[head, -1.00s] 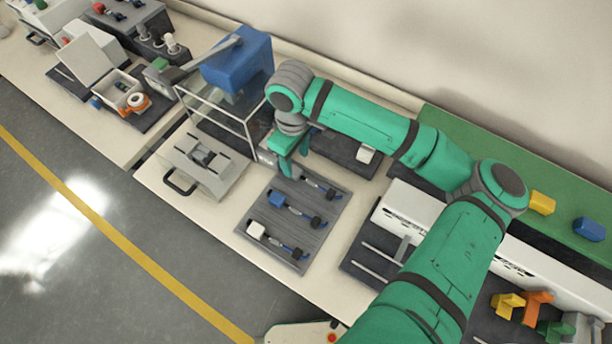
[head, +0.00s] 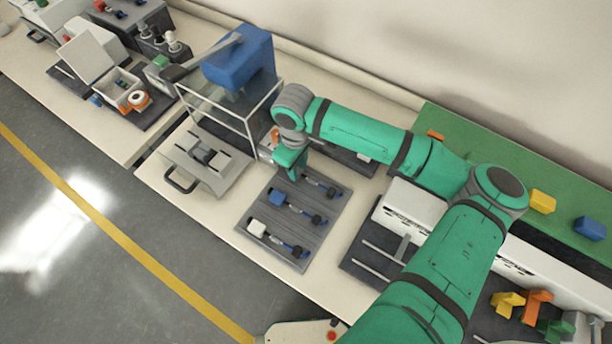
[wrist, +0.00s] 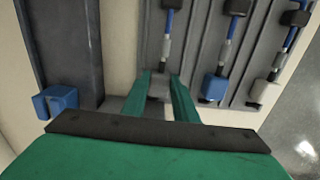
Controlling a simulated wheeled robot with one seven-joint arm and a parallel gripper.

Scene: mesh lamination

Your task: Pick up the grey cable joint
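The grey cable joint (wrist: 159,86) is a small grey block at the end of a blue cable with a black plug. It lies on the ribbed grey board (head: 262,216), the first of three cables. In the wrist view my gripper (wrist: 160,77) has one finger on each side of it, with the tips spread; I cannot tell whether they touch it. In the head view my gripper (head: 295,174) is low over the board's far end and hides the grey joint.
A blue joint (head: 277,198) and a white joint (head: 257,228) lie beside it on the same board. A glass-sided frame with a blue top (head: 238,60) stands close behind my gripper. A grey plate with a handle (head: 206,160) is to the left.

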